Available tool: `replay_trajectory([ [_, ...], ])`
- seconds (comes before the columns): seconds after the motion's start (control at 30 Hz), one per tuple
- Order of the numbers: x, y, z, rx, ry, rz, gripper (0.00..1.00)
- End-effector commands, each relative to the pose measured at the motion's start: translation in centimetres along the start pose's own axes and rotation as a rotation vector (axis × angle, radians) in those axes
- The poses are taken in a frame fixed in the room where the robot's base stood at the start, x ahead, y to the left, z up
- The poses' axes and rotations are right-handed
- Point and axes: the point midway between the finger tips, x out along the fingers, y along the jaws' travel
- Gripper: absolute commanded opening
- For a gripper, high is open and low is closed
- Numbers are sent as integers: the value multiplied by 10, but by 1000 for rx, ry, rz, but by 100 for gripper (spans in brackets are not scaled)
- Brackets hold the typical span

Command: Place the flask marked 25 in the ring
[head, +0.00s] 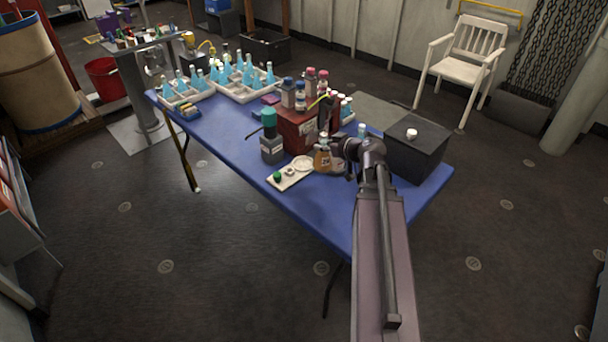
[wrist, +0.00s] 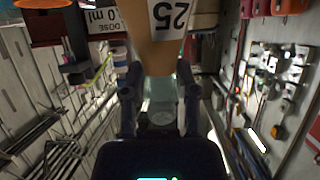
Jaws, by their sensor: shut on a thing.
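The flask marked 25 (wrist: 168,45) fills the upper middle of the wrist view, its amber body and white label upside down there. In the head view the amber flask (head: 322,160) looks upright beside the red box. My gripper (wrist: 158,82) is shut on it, one finger on each side of its narrow part. The head view shows my gripper (head: 338,147) at the flask's right. A pale round shape (head: 302,163), which looks like the ring, lies just left of the flask. I cannot tell whether the flask touches the table.
A red box (head: 298,130) with several bottles stands behind the flask. A grey bottle with a green cap (head: 270,140) and a white panel with a green button (head: 283,180) are to the left. A dark box (head: 418,150) stands right. The blue table's (head: 225,135) left middle is mostly clear.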

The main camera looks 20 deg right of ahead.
Motion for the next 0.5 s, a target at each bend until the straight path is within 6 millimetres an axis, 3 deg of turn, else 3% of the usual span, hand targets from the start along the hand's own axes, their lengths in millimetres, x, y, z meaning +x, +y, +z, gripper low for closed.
replay_trajectory([
  [0.03, -1, -2, 17, -3, 3, -6, 0],
  [0.2, -6, -6, 36, -16, 12, -29, 0],
  [0.5, -11, -8, 45, -25, 18, -43, 0],
])
